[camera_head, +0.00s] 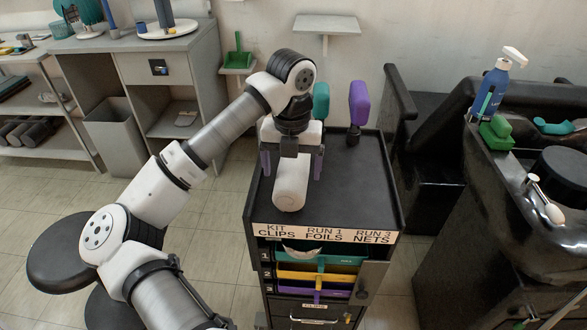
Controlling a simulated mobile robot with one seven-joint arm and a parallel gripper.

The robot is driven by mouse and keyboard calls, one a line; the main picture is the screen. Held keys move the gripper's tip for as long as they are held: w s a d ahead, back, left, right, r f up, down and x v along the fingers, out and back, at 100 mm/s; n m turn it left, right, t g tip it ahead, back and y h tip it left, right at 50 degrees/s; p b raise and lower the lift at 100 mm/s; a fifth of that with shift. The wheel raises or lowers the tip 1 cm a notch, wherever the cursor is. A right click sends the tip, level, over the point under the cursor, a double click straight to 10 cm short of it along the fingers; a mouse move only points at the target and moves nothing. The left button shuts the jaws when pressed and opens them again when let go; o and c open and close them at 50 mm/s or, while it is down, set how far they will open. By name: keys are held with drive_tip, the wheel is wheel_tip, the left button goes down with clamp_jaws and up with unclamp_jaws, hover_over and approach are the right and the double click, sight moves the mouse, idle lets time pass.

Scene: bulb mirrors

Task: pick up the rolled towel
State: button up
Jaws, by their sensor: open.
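A white roll that looks like the rolled towel (290,188) lies on the black top of the trolley (352,190), its rounded near end towards the front label strip. My gripper (292,172) is over the roll, pointing down. Its two purplish fingers are apart, one on each side of the roll's far part. I cannot tell whether they touch it. My wrist hides the far end of the roll.
A purple-headed tool (359,103) and a teal-headed one (321,101) stand at the trolley's back. Several dark rolls (24,132) lie on the left shelf. A black basin unit with a blue bottle (491,88) stands right. The trolley top's right side is clear.

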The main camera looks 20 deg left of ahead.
drive_tip(key=f+p, duration=0.1)
drive_tip(key=f, duration=0.3)
drive_tip(key=shift+s+f, duration=0.1)
drive_tip(key=shift+s, duration=0.1)
drive_tip(key=shift+c, duration=0.2)
drive_tip(key=c, duration=1.1)
